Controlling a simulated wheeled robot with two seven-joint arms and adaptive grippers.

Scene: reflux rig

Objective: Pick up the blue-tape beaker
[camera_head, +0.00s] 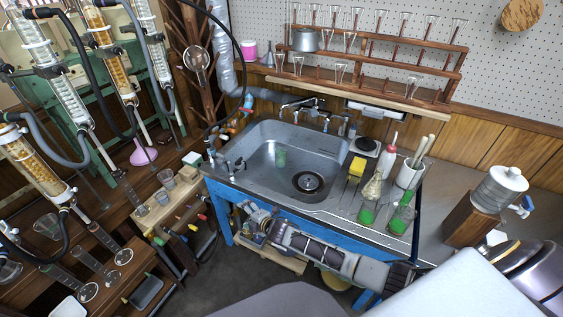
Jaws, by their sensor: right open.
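My right gripper (254,220) is open and empty. It hangs in front of the sink bench's blue front rail, with its arm reaching in from the lower right. Small clear beakers stand on the wooden bench at the left, to the left of my right gripper and apart from it: one beaker (167,179) at the back, another beaker (161,197) in front of it. A greenish beaker (280,157) sits in the sink. I cannot make out blue tape on any of them. My left gripper is not in view.
The steel sink (245,165) sits in a blue-framed bench. Green-filled flasks (367,213) and a white pot (408,174) with sticks stand to its right. Glass columns (45,60) and hoses crowd the left. Grey floor (262,282) shows below.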

